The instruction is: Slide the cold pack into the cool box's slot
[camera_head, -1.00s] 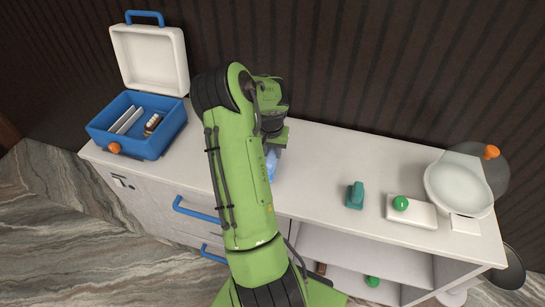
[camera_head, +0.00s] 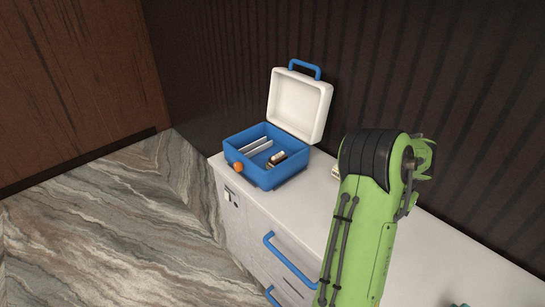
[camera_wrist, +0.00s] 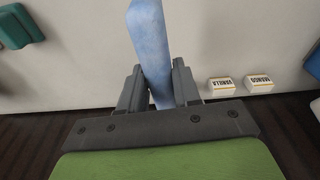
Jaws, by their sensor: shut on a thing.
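The cool box (camera_head: 270,174) is blue with an orange knob, and its white lid (camera_head: 300,104) stands open. It sits at the left end of the counter in the head view. White dividers (camera_head: 257,146) and a small dark item (camera_head: 277,158) show inside it. In the wrist view my gripper (camera_wrist: 158,92) is shut on the pale blue cold pack (camera_wrist: 150,45), which sticks out between the fingers. In the head view my arm stands to the right of the box, and the gripper and pack are hidden behind it.
The white counter (camera_head: 330,203) has blue drawer handles (camera_head: 290,260) on its front. Two small labelled boxes, one (camera_wrist: 221,87) beside another (camera_wrist: 258,83), lie on the counter in the wrist view. A teal object (camera_wrist: 20,25) shows at upper left. A dark striped wall stands behind.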

